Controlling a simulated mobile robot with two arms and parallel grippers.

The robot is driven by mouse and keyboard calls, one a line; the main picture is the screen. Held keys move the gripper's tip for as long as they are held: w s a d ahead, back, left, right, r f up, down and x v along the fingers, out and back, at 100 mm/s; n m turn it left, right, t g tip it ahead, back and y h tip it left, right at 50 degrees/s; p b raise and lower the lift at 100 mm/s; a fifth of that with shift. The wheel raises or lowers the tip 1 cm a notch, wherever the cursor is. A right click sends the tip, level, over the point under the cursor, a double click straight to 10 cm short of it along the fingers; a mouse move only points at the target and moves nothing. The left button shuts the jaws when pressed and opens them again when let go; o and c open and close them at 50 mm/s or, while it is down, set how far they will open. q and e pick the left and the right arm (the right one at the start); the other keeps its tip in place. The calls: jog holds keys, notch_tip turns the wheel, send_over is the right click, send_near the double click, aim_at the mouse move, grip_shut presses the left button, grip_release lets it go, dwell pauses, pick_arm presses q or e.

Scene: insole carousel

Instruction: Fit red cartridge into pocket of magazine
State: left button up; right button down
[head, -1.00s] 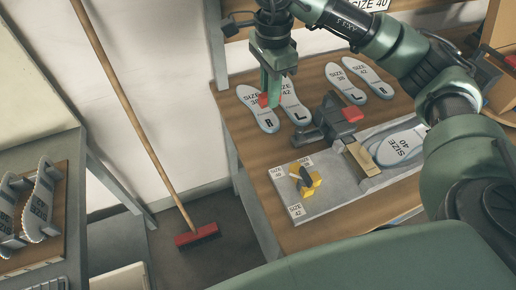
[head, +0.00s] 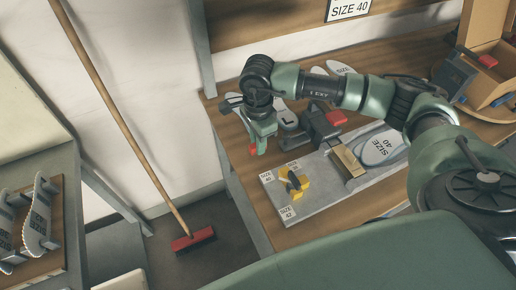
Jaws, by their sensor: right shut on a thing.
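My left gripper is not in view.
The grey plate (head: 298,208) carries a yellow clamp-like part (head: 293,184), a brass block (head: 346,161) and an insole (head: 383,147). More insoles lie behind my right arm. A cardboard box (head: 487,88) stands at the far right. A broom (head: 193,240) leans left of the bench.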

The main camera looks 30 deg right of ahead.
aim_at(258, 160)
notch_tip(258, 160, down, 4)
jog(key=shift+f+p, duration=0.15)
jog(key=shift+p, duration=0.3)
jog(key=shift+f, duration=0.1)
jog(key=shift+f+b, duration=0.25)
jog(key=shift+b, duration=0.2)
jog(key=c, duration=1.3)
grip_release()
jog(key=shift+r, duration=0.1)
jog(key=shift+c, duration=0.2)
